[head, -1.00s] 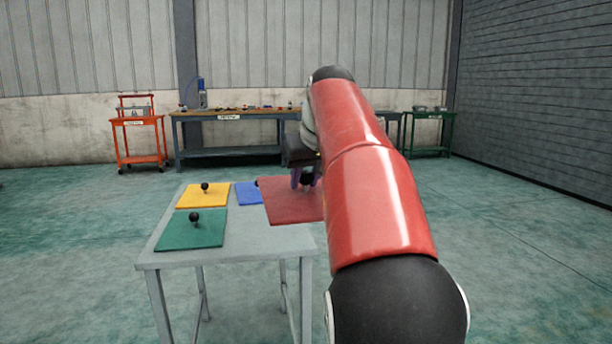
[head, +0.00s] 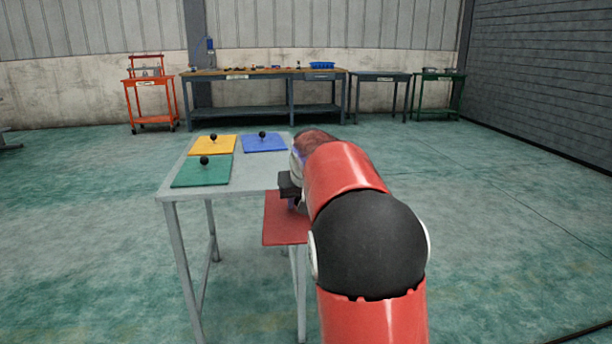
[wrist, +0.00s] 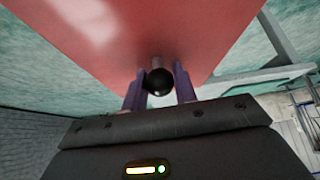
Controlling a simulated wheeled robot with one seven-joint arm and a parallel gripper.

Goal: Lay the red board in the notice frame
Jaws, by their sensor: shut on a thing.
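The red board (head: 283,222) hangs level off the near right side of the grey table, apart from the other boards. My gripper (wrist: 160,88) is shut on the black ball knob of the red board, with a purple finger on each side of it. The red board (wrist: 130,35) fills the upper part of the wrist view. In the head view my red arm covers the board's right part and most of the gripper. I see no notice frame that I can make out in these views.
The grey table (head: 245,180) holds a yellow board (head: 202,146), a blue board (head: 266,146) and a green board (head: 190,174), each with a black knob. A long workbench (head: 262,76), an orange cart (head: 150,98) and a green bench (head: 438,88) stand by the back wall. Open floor lies between.

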